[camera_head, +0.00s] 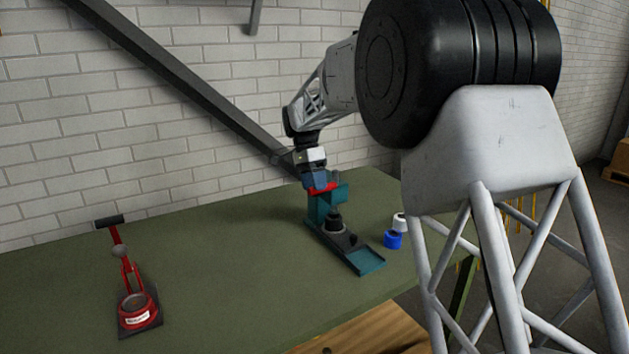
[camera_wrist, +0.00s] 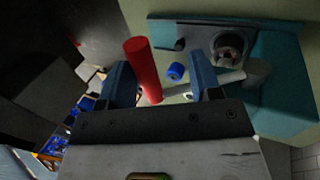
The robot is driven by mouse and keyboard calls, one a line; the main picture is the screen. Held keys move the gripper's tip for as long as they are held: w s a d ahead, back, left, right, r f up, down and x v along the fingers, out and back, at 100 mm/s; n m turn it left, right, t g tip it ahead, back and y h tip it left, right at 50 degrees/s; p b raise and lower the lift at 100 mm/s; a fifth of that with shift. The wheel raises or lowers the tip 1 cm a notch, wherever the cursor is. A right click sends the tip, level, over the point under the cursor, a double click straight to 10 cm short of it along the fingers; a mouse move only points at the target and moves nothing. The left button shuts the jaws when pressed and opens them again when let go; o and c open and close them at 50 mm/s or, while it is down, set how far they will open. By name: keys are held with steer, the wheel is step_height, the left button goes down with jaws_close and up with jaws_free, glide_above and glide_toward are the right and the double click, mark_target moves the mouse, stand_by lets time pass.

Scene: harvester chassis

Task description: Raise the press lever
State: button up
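The teal press (camera_head: 322,212) stands on the green table, with a dark round part over its flat base. Its lever has a red handle (camera_head: 326,188), which also shows in the wrist view as a red cylinder (camera_wrist: 142,66) joined to a grey rod (camera_wrist: 205,84). My gripper (camera_head: 317,182) is at the lever, above the press. In the wrist view its two blue fingers (camera_wrist: 160,82) are apart. The red handle lies between them, closer to the left finger, with a clear gap to the right finger. Whether it touches the left finger is unclear.
A red lever device (camera_head: 138,308) with a black crossbar stands at the table's left. A blue cylinder (camera_head: 393,240) and a white one (camera_head: 399,222) are right of the press. The green table (camera_head: 220,260) is clear between the two devices. A brick wall stands behind.

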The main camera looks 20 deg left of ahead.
steer(key=shift+r, duration=0.45)
steer(key=v, duration=0.7)
steer(key=shift+r, duration=0.3)
stand_by(0.5)
